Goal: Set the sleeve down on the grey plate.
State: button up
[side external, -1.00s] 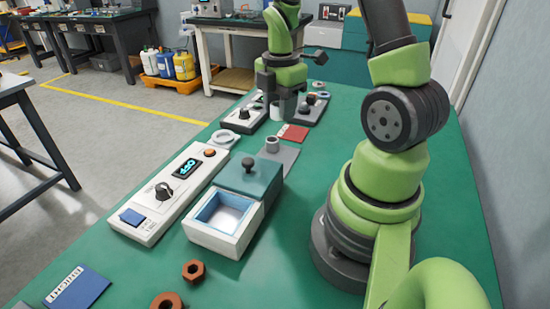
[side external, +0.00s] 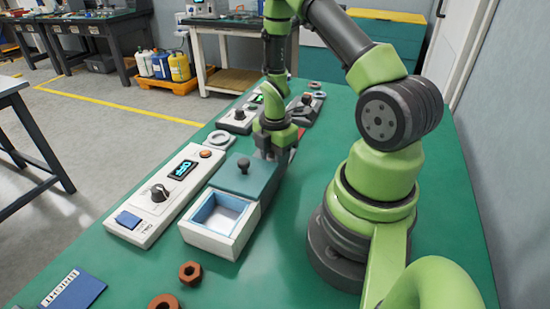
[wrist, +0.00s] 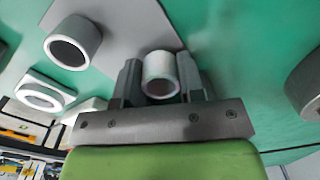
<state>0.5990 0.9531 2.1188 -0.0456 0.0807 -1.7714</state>
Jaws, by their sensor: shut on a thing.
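My gripper (side external: 272,150) is low over the table, just behind the teal-lidded box. In the wrist view its fingers (wrist: 160,84) are shut on a pale grey hollow sleeve (wrist: 160,66), its open end facing the camera. The grey plate (wrist: 135,22) lies behind the held sleeve in that view; I cannot tell whether the sleeve touches it. A second grey ring-shaped piece (wrist: 73,42) stands at the plate's left part, apart from my fingers. In the side view my gripper and the box hide the held sleeve and most of the plate.
The white box (side external: 219,222) with its teal lid (side external: 245,178) and black knob stands close in front of my gripper. A long white control unit (side external: 165,195) lies to the left. A white ring (side external: 219,139) sits behind it. Brown nuts (side external: 190,272) lie nearer the camera, with green table free around them.

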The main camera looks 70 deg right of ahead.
jog(key=shift+f, duration=0.3)
jog(key=shift+f, duration=0.1)
jog(key=o, duration=1)
jog(key=shift+c, duration=0.2)
